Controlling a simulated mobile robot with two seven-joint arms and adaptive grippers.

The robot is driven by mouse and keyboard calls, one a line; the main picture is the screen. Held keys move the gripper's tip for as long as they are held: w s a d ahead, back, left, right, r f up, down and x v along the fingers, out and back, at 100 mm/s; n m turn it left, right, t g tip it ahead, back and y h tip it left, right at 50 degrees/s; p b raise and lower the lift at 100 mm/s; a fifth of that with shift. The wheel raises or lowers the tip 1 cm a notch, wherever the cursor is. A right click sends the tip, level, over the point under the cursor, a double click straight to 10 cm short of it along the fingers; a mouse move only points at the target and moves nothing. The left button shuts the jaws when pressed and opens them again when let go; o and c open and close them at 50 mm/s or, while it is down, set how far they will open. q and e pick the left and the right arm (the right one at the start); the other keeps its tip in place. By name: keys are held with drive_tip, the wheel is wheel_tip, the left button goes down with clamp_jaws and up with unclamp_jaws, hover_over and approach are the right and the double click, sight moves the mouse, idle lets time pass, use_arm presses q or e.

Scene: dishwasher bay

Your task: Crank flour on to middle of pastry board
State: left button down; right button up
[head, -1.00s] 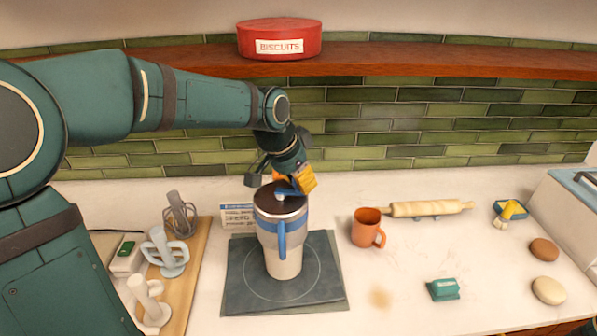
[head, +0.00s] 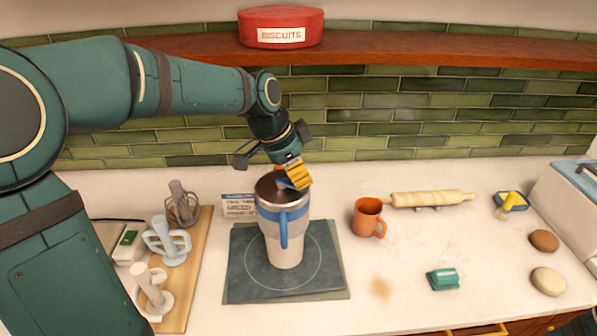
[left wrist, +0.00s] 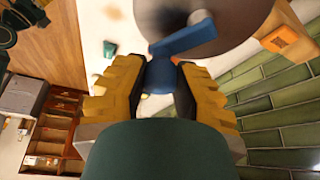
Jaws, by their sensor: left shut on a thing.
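The flour canister (head: 283,239), cream and grey with a blue band and blue side handle, is upright over the middle of the dark pastry board (head: 240,288). Its base appears inside the circle marked there. A blue crank (left wrist: 186,40) lies across its dark round lid (left wrist: 236,22). My left gripper (head: 289,180) reaches down from above. Its yellow-padded fingers are shut on the crank's blue knob (left wrist: 158,77), seen between them in the left wrist view. No flour shows on the visible board. My right gripper is not in view.
Left of the board, a wooden tray (head: 184,300) holds several pale and grey stands. An orange mug (head: 367,217), rolling pin (head: 432,199) and teal block (head: 443,279) are to the right. A shelf (head: 420,52) with a red biscuit tin (head: 281,27) runs behind.

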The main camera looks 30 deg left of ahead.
use_arm(q)
drive_tip(key=shift+f, duration=0.1)
drive_tip(key=c, duration=0.7)
unclamp_jaws()
drive_tip(key=shift+o, duration=0.2)
drive_tip(key=v, duration=1.2)
drive_tip(key=shift+w, duration=0.1)
